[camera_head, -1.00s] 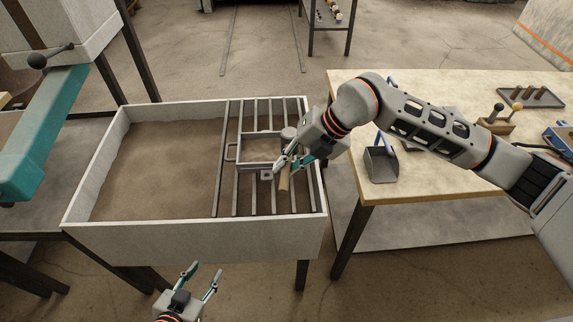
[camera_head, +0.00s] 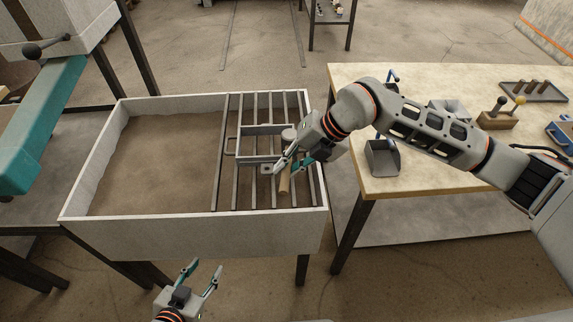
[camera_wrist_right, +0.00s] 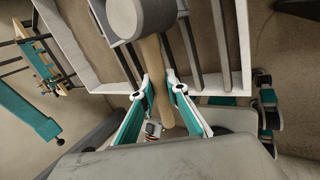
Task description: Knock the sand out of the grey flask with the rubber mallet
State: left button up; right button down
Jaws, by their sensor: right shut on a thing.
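The grey flask (camera_head: 262,130), an open rectangular frame with side handles, lies on the bars of a grate (camera_head: 222,185) over the right part of a sand bin (camera_head: 190,240). Grate bars show through the flask's opening, with no full block of sand inside. My right gripper (camera_head: 287,165) is shut on the wooden handle of the rubber mallet (camera_head: 284,184). The mallet's grey head is at the flask's right side; I cannot tell if they touch. The right wrist view shows the mallet head (camera_wrist_right: 140,14) large, above the fingers (camera_wrist_right: 163,92). My left gripper (camera_head: 203,270) is open and empty, in front of the bin.
Brown sand (camera_head: 155,165) fills the bin's left part. A pale workbench (camera_head: 440,185) stands right, with a scoop (camera_head: 383,158), a block with knobbed sticks (camera_head: 498,120) and a dark tray (camera_head: 533,92). A teal beam (camera_head: 40,125) reaches in at the left.

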jog(key=shift+r+p, duration=0.8)
jog(key=shift+r, duration=0.7)
pick_arm(q)
jog(key=r, duration=0.2)
jog(key=shift+w+r, duration=0.2)
jog(key=shift+r, duration=0.2)
jog(key=shift+f, duration=0.1)
pick_arm(e)
jog(key=shift+r, duration=0.35)
jog(key=shift+r+p, duration=1.6)
jog(key=shift+r, duration=0.6)
pick_arm(q)
notch_tip(320, 180, up, 3)
jog(key=shift+r, duration=0.15)
jog(key=shift+f, duration=0.2)
pick_arm(e)
jog(key=shift+f, duration=0.1)
